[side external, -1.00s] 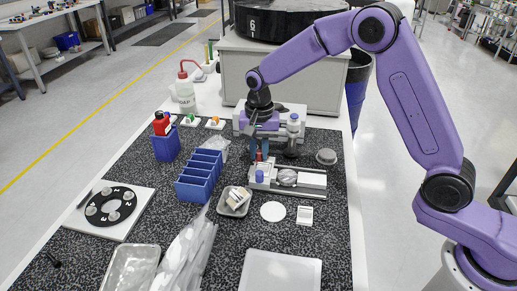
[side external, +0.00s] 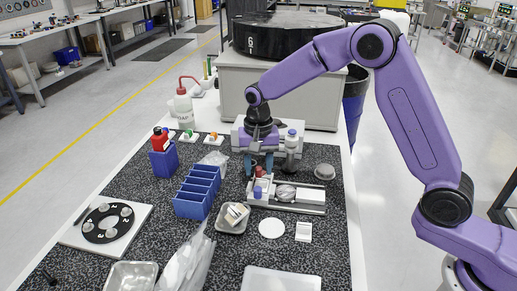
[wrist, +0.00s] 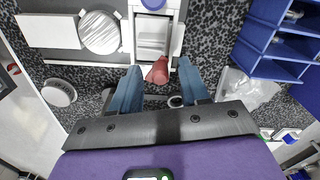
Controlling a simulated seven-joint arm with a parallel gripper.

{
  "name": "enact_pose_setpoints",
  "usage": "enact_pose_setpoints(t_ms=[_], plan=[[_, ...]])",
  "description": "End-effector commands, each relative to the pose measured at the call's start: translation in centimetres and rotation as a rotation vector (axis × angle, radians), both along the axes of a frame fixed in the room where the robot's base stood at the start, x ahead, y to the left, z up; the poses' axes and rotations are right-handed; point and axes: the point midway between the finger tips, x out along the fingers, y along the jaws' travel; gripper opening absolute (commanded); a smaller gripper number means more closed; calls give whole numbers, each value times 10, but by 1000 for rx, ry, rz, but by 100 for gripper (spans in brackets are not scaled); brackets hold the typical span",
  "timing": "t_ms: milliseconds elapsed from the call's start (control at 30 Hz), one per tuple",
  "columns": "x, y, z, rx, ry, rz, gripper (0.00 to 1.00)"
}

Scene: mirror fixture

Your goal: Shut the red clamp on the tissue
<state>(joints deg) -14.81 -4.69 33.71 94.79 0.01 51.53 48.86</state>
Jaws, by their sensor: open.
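The red clamp (wrist: 157,71) is at the near end of the pale slotted block of the fixture (side external: 312,208). In the side view the red clamp (side external: 259,171) is small and partly hidden. My gripper (wrist: 160,86) is open, with one blue finger on each side of the clamp and visible gaps beside it. In the side view my gripper (side external: 261,164) reaches down over the back left end of the fixture. A round, clear-wrapped disc (wrist: 101,32) sits in the fixture beside the slotted block. I cannot clearly make out the tissue.
A blue knob (wrist: 153,4) is on the slotted block. Blue bins (side external: 197,190) stand left of the fixture, with a metal tray (side external: 233,222) in front. A clear bag (wrist: 243,88) lies close to the gripper. A white-capped bottle (side external: 291,140) stands behind the fixture.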

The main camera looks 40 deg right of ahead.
Motion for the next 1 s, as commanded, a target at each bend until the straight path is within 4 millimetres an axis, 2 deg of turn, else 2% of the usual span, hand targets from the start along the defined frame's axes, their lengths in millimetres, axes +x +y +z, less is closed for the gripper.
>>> enact_pose_setpoints(t_ms=[167, 700, 800, 1000], plan=[[1, 0, 23, 2, -5, 0, 45], [1, 0, 135, 2, -6, 0, 45], [1, 0, 151, 2, -5, 0, 45], [0, 0, 168, 1, -3, 0, 45]])
